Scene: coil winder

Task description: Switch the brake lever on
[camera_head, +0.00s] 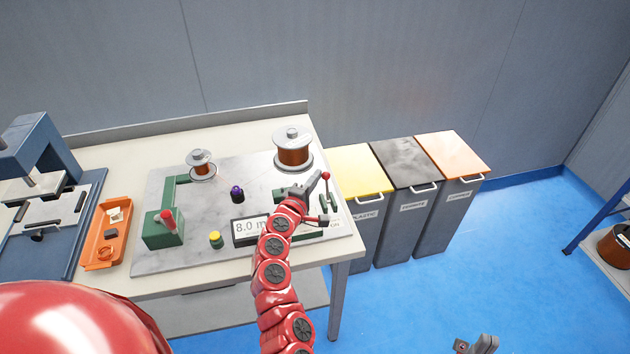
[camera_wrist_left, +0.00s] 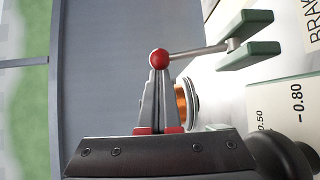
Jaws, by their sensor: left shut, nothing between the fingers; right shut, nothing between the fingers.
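The brake lever (camera_head: 328,186) is a thin rod with a red ball knob, at the right end of the winder plate. In the left wrist view its red ball (camera_wrist_left: 158,58) is right at my fingertips, and its rod runs right to a green forked bracket (camera_wrist_left: 250,42). My left gripper (camera_head: 319,177) is shut and empty, its tips close beside the ball; it also shows in the wrist view (camera_wrist_left: 158,76). I cannot tell whether the tips touch the ball. My right gripper (camera_head: 476,345) is shut and empty at the bottom edge, away from the table.
The plate (camera_head: 165,255) carries a copper spool (camera_head: 293,152), a smaller spool (camera_head: 201,163), a green crank unit (camera_head: 163,230) and a display (camera_head: 247,228). An orange tray (camera_head: 104,248) lies left. Lidded bins (camera_head: 405,165) stand right of the table.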

